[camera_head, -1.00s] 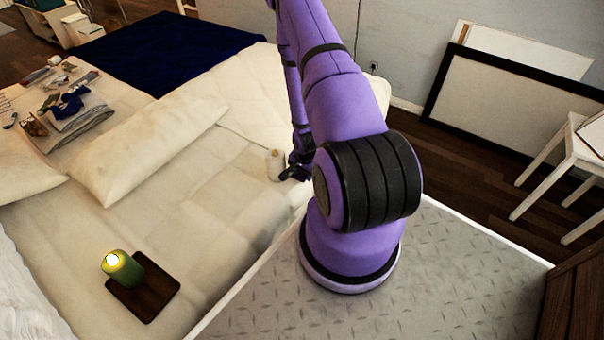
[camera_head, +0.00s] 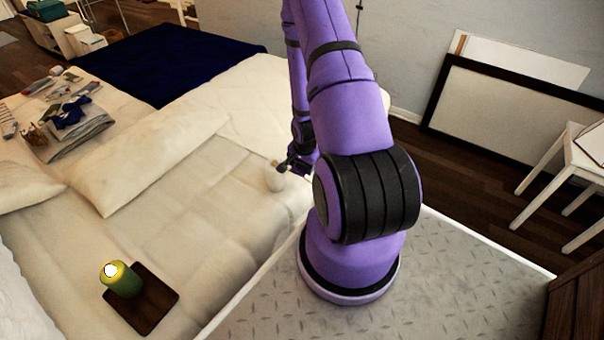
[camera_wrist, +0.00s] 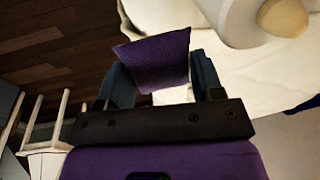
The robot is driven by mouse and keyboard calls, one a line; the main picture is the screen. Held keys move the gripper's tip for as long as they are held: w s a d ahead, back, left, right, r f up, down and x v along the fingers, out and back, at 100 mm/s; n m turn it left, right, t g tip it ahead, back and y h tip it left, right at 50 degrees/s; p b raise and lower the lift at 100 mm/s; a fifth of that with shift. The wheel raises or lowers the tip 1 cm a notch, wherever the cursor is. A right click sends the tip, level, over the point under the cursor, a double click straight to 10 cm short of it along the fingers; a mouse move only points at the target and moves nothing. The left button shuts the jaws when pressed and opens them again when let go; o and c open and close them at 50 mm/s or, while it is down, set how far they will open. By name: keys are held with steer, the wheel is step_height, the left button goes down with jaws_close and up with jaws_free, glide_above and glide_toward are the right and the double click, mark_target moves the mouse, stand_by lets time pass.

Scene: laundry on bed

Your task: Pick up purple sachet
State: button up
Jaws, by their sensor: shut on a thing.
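The purple sachet (camera_wrist: 156,58) shows in the wrist view as a small textured square pouch. It sits between the two dark fingers of my gripper (camera_wrist: 162,80), which is shut on it. Its far end sticks out past the fingertips. In the head view my gripper (camera_head: 290,164) is at the near right part of the bed, close to a white rounded container. I cannot make out the sachet in the head view.
The white container (camera_head: 274,178) with a tan top, also in the wrist view (camera_wrist: 240,18), stands close beside my gripper. A long pillow (camera_head: 150,160) and folded laundry (camera_head: 80,132) lie farther left.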

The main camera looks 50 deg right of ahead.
step_height(320, 180, up, 10)
steer(key=shift+f, duration=0.15)
